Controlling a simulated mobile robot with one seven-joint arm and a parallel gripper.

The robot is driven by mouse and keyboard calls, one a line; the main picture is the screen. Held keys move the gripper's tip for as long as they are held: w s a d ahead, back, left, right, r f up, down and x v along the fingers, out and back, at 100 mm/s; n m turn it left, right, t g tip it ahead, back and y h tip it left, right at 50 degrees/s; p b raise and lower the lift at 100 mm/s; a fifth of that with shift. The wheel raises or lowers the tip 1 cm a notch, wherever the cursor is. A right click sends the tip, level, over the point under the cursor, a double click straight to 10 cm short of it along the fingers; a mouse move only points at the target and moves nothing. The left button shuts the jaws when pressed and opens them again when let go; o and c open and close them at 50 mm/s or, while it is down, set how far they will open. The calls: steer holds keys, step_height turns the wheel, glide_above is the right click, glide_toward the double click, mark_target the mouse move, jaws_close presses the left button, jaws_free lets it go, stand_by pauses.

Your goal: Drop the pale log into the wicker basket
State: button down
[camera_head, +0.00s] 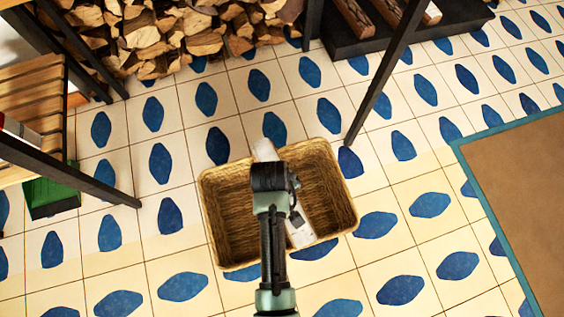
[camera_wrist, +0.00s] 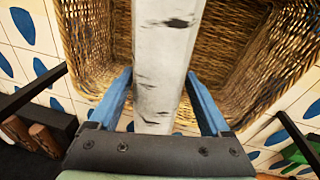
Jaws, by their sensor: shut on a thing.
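The pale log (camera_wrist: 160,62) has white bark with dark marks. My gripper (camera_wrist: 160,103) is shut on it, with a blue finger on each side. In the head view the log's ends (camera_head: 299,231) show beyond my gripper (camera_head: 277,185), which hides its middle. The wicker basket (camera_head: 225,243) is a woven, open rectangular tub on the tiled floor. The log is over the basket's opening, and its far end reaches the basket's back rim in the head view. The basket also shows behind the log in the wrist view (camera_wrist: 95,40). I cannot tell the log's exact height above the basket.
A firewood stack (camera_head: 170,35) stands at the back left. A dark tray (camera_head: 365,30) with brown logs is at the back. Dark slanted posts (camera_head: 380,80) rise near the basket. A slatted wooden bench (camera_head: 35,110) and green crate (camera_head: 50,195) are left. A brown mat (camera_head: 525,190) lies right.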

steer(key=shift+w+r, duration=0.1)
jaws_free()
step_height(320, 180, up, 13)
steer(key=s+a+p, duration=0.1)
steer(key=s+p, duration=0.1)
steer(key=p, duration=0.7)
